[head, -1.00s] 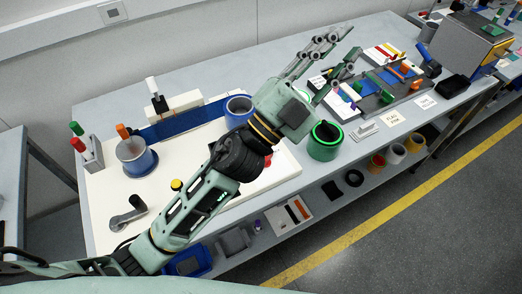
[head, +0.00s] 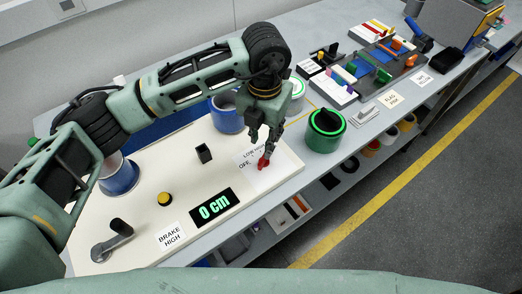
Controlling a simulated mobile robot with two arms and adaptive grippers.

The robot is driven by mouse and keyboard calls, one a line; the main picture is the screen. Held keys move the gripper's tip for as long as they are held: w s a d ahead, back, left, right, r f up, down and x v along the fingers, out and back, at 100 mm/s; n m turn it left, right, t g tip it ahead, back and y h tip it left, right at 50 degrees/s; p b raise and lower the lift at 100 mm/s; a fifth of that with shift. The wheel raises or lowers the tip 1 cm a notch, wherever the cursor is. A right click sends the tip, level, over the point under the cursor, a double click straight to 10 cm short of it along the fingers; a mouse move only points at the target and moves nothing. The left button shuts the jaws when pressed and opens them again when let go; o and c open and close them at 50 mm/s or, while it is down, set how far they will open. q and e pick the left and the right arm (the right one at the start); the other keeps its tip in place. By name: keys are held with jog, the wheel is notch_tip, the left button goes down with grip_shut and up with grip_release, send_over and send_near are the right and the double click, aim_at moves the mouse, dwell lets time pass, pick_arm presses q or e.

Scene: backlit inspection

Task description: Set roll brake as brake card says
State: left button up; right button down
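The brake card (head: 171,236) on the white panel reads "BRAKE HIGH". A red knob (head: 264,164) sits on a white label plate (head: 272,177) near the panel's right end. The plate shows "OFF" and "LOW", and part of its text is hidden by my fingers. My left gripper (head: 264,146) points down over the knob, its fingertips at or just above the knob's top. I cannot tell whether they grip it. A black display (head: 212,208) reads "0 cm" in green. My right gripper is not in view.
A yellow button (head: 165,199), a crank handle (head: 112,240) and a small black post (head: 204,153) stand on the panel (head: 140,205). A blue roll (head: 227,112) and a green-and-black roll (head: 325,129) flank my gripper. Another blue roll (head: 119,178) is partly behind my arm.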

pick_arm(q)
notch_tip(320, 180, down, 6)
jog(key=shift+s+p, duration=0.15)
jog(key=shift+p, duration=0.8)
jog(key=shift+d+f, duration=0.1)
jog(key=shift+f, duration=0.5)
jog(key=shift+c, duration=0.2)
jog(key=c, duration=0.5)
grip_shut()
